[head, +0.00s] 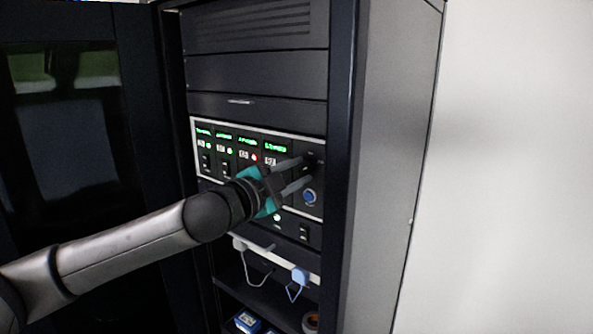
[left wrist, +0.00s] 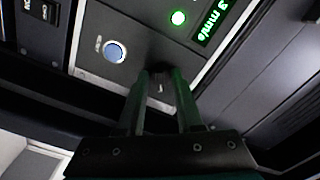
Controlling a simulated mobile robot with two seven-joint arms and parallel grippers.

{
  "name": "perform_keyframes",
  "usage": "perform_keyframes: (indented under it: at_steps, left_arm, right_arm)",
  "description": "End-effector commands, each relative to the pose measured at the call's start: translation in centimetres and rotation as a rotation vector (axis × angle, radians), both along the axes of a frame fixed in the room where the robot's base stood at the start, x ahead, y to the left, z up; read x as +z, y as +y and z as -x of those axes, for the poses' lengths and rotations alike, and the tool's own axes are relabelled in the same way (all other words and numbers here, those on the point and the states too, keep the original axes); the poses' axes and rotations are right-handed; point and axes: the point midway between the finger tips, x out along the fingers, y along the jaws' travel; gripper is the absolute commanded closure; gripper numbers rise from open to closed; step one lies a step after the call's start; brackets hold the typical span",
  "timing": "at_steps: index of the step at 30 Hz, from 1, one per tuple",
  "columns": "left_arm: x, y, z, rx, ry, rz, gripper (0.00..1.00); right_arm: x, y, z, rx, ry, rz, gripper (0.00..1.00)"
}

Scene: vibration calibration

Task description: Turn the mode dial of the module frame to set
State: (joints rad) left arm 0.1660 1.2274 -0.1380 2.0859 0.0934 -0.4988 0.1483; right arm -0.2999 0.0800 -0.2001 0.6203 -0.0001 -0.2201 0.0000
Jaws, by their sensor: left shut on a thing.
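The module frame (head: 194,140) is a dark panel with a silver border, set in the rack. It has a row of modules with green displays. The mode dial (head: 309,158) is a small dark knob at the panel's right side, mostly hidden by my fingers. In the left wrist view the dial (left wrist: 159,82) shows dark between the fingertips. My left gripper (head: 303,169) reaches in from the left and is shut on the dial; its fingers also show in the left wrist view (left wrist: 160,86). The dial's pointer and labels cannot be read. My right gripper is not in view.
A blue round button (head: 309,196) sits just below the dial; it also shows in the left wrist view (left wrist: 115,51). A red lamp (head: 254,158) glows on one module. Cables with a blue plug (head: 300,275) hang below. An open dark door (head: 60,150) stands left.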

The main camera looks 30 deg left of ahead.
Motion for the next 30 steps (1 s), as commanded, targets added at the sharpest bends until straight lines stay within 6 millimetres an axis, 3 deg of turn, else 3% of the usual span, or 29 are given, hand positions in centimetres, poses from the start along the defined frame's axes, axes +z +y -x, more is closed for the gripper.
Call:
perform_keyframes:
  at_steps: [20, 21, 28, 30]
  left_arm:
    - [0.07, 0.02, 0.0, 0.0, -0.006, -0.063, 1.0]
    - [0.07, 0.02, 0.0, 0.0, -0.006, -0.063, 0.62]
    - [0.06, 0.02, 0.0, 0.001, -0.006, -0.061, 0.36]
    - [0.05, 0.02, 0.0, 0.001, -0.006, -0.061, 0.36]
  right_arm:
    - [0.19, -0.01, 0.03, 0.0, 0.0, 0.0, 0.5]
    - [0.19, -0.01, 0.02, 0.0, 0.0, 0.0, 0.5]
    - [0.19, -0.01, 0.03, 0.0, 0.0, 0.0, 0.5]
    - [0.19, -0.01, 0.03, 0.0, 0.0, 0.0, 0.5]
